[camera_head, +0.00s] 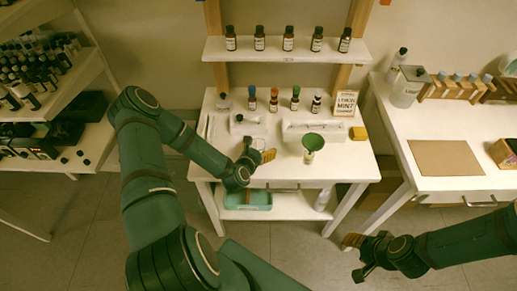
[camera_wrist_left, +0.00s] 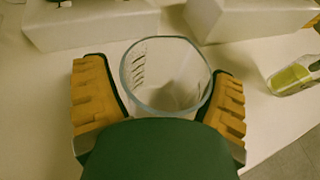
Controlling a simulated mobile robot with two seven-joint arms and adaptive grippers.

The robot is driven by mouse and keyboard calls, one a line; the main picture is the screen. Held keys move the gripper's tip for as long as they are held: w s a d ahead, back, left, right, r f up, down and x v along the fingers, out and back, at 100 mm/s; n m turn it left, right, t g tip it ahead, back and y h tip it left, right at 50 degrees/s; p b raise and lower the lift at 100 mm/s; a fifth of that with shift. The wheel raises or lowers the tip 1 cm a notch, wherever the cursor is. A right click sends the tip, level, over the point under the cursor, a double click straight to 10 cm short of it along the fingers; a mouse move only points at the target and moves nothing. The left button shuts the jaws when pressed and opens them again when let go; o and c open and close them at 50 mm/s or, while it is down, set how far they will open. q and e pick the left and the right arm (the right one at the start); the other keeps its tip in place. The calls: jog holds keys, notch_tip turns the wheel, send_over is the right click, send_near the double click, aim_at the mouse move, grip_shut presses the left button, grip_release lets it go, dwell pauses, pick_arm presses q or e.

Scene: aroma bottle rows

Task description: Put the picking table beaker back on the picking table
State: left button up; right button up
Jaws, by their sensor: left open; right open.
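A clear glass beaker (camera_wrist_left: 165,75) with printed marks stands on a white surface in the left wrist view. My left gripper (camera_wrist_left: 160,100) is open around it, one orange-padded finger on each side. In the head view my left gripper (camera_head: 261,156) is at the front left of the middle white table (camera_head: 290,172), and the beaker (camera_head: 259,143) shows faintly there. I cannot tell from the pictures which table is the picking table. My right gripper (camera_head: 357,255) is open and empty, low in front of the table's right side.
White blocks (camera_head: 314,127) and several dropper bottles (camera_head: 295,98) stand behind. A shelf (camera_head: 285,50) with bottles hangs above.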

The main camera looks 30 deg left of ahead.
pick_arm(q)
jog(key=shift+r, duration=0.15)
jog(key=shift+s+r, duration=0.1)
jog(key=shift+s, duration=0.15)
jog(key=v, duration=1.1)
jog(key=shift+s+r, duration=0.1)
jog(key=shift+s, duration=0.15)
jog(key=s+d+m+g+h, duration=0.1)
jog(key=d+m, duration=0.5)
jog(key=m, duration=0.6)
jog(key=s+d+f+m+g+h, duration=0.1)
jog(key=d+m+g, duration=0.5)
jog(key=m, duration=0.6)
jog(key=s+d+f+m+g+h, duration=0.1)
jog(key=s+d+m+g+h, duration=0.2)
jog(key=d+m, duration=0.5)
jog(key=m+g+h, duration=0.1)
jog(key=m, duration=0.2)
jog(key=shift+m, duration=0.4)
jog(key=shift+s, duration=0.1)
